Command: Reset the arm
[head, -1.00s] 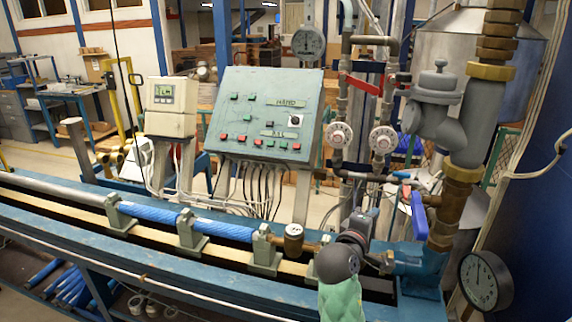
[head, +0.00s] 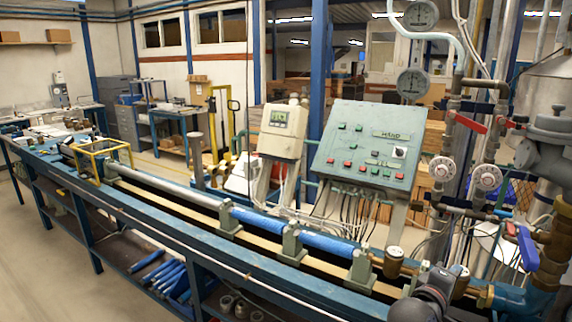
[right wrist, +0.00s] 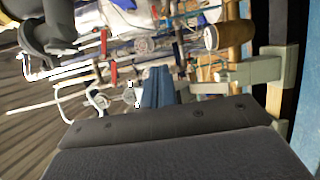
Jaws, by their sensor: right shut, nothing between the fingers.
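My right gripper (right wrist: 157,74) shows in the right wrist view. Its blue-grey fingers are together above the broad dark body at the bottom, with nothing between them. In the head view only a dark rounded part, which seems to be of my right arm, shows at the bottom edge in front of the bench. Its fingers cannot be made out there. My left gripper is in neither view.
The blue bench (head: 262,275) runs from far left to lower right, carrying blue pipes (head: 327,246) in clamps. A green control panel (head: 366,150) and a meter box (head: 284,131) stand behind it. Valves and pipes crowd the right. The floor at lower left is clear.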

